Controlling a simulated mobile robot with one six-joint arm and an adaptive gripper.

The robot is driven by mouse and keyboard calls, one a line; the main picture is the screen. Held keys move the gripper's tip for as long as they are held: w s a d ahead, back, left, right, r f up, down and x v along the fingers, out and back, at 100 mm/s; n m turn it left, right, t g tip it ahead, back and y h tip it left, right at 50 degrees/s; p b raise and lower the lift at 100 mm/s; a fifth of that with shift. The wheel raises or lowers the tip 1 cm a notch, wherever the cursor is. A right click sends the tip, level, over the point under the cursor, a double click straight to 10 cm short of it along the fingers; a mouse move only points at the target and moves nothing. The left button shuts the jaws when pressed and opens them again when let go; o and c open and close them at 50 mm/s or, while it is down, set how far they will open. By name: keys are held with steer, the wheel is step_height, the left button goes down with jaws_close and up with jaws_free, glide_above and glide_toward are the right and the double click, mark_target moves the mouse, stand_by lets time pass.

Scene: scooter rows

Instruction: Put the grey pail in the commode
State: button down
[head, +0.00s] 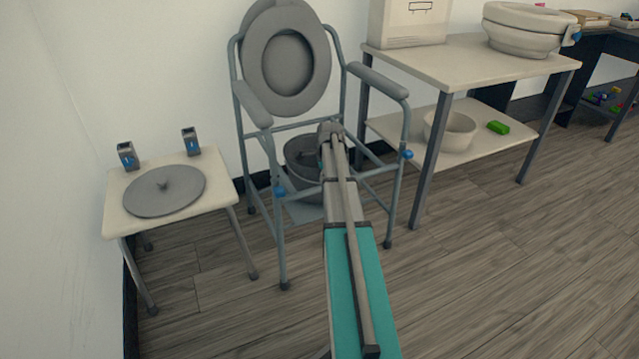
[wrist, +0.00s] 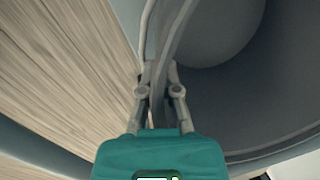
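The commode (head: 348,91) is a grey tubular chair frame with armrests and its round seat and lid raised at the back. The grey pail (head: 302,158) is low inside the frame, partly hidden by my arm and the front bar. In the wrist view the pail's inside (wrist: 285,85) fills the right side, with its rim running up between my fingers. My gripper (wrist: 160,72) appears shut on the pail's rim, one finger inside and one outside. In the head view the fingertips are hidden behind my arm. I cannot tell whether the pail rests fully on its support.
A small white table (head: 205,213) at left holds a grey round lid (head: 165,191) and two small grey devices. A bench (head: 480,62) at right carries a white box and a white toilet-like unit, with a bowl (head: 450,130) and green block (head: 497,127) below. Front floor is clear.

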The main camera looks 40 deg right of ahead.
steer(key=shift+f, duration=0.45)
steer(key=c, duration=0.8)
jaws_free()
steer(key=shift+r, duration=0.2)
step_height(320, 180, up, 12)
steer(key=s+p, duration=0.2)
steer(key=p, duration=0.9)
steer(key=shift+d+p, duration=0.15)
steer(key=shift+p, duration=0.15)
steer(key=shift+f, duration=0.1)
steer(key=shift+s, duration=0.15)
